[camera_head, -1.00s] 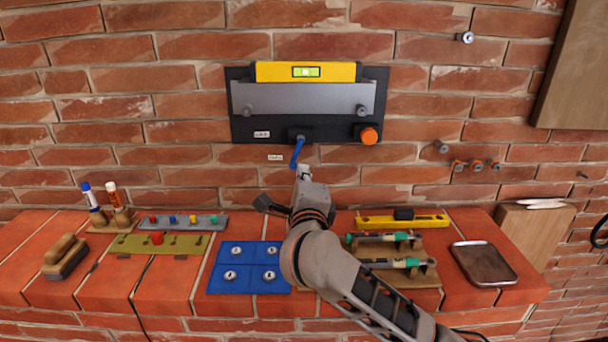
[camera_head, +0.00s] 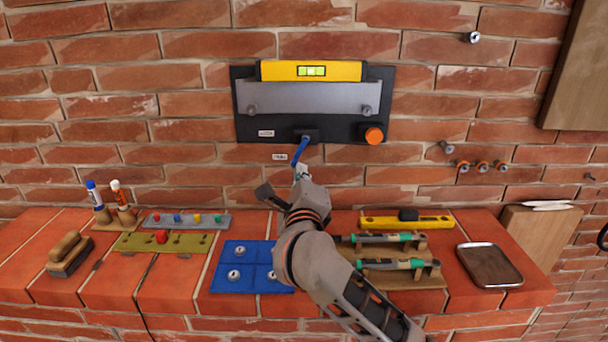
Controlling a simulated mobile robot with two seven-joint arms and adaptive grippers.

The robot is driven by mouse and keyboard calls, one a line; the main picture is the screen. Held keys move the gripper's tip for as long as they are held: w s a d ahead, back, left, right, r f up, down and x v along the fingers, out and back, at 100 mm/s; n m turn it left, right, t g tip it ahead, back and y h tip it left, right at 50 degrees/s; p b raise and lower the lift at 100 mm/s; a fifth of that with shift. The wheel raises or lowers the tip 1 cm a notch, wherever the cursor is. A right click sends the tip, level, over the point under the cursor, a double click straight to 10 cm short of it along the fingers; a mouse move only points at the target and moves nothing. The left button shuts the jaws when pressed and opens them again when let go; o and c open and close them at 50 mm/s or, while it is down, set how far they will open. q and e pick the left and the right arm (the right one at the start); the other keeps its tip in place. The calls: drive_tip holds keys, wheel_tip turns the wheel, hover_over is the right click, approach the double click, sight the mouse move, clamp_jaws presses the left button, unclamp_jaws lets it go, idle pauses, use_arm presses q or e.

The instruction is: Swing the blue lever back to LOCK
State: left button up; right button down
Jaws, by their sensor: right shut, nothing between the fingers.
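The blue lever (camera_head: 300,149) hangs from a dark pivot block at the bottom edge of the black wall plate (camera_head: 350,130). It points down and slightly left. A small white label (camera_head: 266,133) is on the plate left of the pivot, and another label (camera_head: 280,157) is on the wall left of the lever's lower end; their text is too small to read surely. My right gripper (camera_head: 301,172) is shut at the lever's lower end; whether it touches cannot be told. Its wrist hides part of the ledge. My left gripper is not in view.
An orange knob (camera_head: 374,136) sits at the plate's lower right. A yellow level (camera_head: 311,71) rests along the plate's top. The brick ledge below holds a blue mat (camera_head: 226,284), screwdrivers on a wooden rack (camera_head: 425,280), a brush (camera_head: 69,254) and a metal tray (camera_head: 489,265).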

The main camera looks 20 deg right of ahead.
drive_tip(key=m, duration=0.1)
drive_tip(key=a+m, duration=0.1)
drive_tip(key=a+m+b, duration=0.1)
drive_tip(key=m, duration=0.1)
drive_tip(key=shift+w+r, duration=0.3)
drive_tip(key=shift+r, duration=0.05)
drive_tip(key=m, duration=0.1)
drive_tip(key=a+r+m, duration=0.1)
drive_tip(key=m, duration=0.1)
drive_tip(key=shift+w+r, duration=0.15)
drive_tip(key=shift+r, duration=0.1)
drive_tip(key=shift+a, duration=0.1)
idle(0.5)
idle(0.7)
wheel_tip(320, 180, up, 10)
idle(0.4)
